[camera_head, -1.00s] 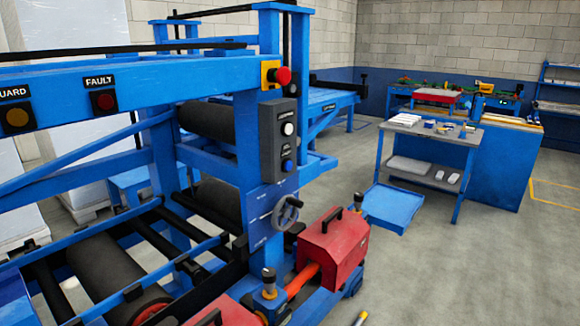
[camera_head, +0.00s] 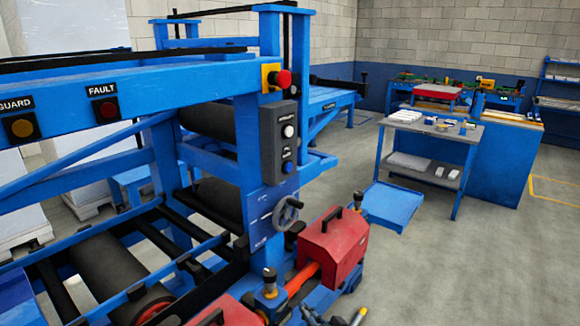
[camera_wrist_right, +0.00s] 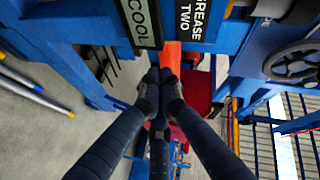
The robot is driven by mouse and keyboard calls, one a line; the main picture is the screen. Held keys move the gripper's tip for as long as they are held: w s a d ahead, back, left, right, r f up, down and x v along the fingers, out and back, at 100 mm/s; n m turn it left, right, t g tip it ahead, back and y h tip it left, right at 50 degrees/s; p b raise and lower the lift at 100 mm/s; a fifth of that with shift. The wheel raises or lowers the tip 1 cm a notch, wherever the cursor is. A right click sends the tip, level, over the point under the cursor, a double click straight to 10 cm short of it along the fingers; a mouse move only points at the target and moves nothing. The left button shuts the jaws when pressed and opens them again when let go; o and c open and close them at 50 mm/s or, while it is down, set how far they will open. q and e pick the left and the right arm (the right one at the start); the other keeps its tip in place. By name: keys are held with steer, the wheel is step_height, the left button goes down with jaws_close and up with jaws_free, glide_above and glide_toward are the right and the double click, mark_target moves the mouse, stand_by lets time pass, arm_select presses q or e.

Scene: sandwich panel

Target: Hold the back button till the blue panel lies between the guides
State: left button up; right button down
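The upright control box (camera_head: 280,143) on the blue machine post carries a white button (camera_head: 289,131) above a blue button (camera_head: 288,168). Their small labels are too blurred to read, so I cannot tell which is the back button. A blue surface (camera_head: 14,292) shows at the lower left edge; I cannot tell whether it is the blue panel. The guides cannot be made out. My right gripper (camera_head: 311,316) barely shows at the bottom edge, well below the buttons. In the right wrist view, its dark fingertips (camera_wrist_right: 159,78) are together, with nothing visible between them. My left gripper is not in view.
A red emergency stop (camera_head: 283,78) sits above the control box. A handwheel (camera_head: 287,213) and a red housing (camera_head: 333,248) stand below it. Dark rollers (camera_head: 100,275) lie at lower left. A blue tray (camera_head: 388,205) is on the floor; open floor extends right.

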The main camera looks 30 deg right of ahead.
mark_target(289, 167)
steer(key=w+d+r+m+t+h, duration=0.1)
steer(key=r+m, duration=0.3)
steer(key=r, duration=0.9)
steer(key=w+d+r+m+t+h+p, duration=0.1)
steer(key=d+r+m+t+h, duration=0.1)
steer(key=r, duration=1.1)
steer(key=w+d+r+m+t+h, duration=0.1)
steer(key=d+r+m+t, duration=0.3)
steer(key=r, duration=0.9)
steer(key=shift+d+r+m+h, duration=0.4)
steer(key=shift+m+h, duration=0.1)
steer(key=shift+m, duration=0.4)
steer(key=shift+f, duration=0.1)
steer(key=shift+w+a+b, duration=0.2)
steer(key=shift+w+a, duration=0.35)
steer(key=shift+w, duration=0.8)
steer(key=shift+w+a+b, duration=0.2)
steer(key=shift+w+a, duration=0.4)
steer(key=shift+w, duration=0.75)
steer(key=shift+w+a+b, duration=0.2)
steer(key=shift+w+a, duration=0.35)
steer(key=shift+w, duration=0.8)
steer(key=shift+w, duration=0.1)
steer(key=shift+w+a, duration=0.2)
steer(key=shift+w, duration=0.1)
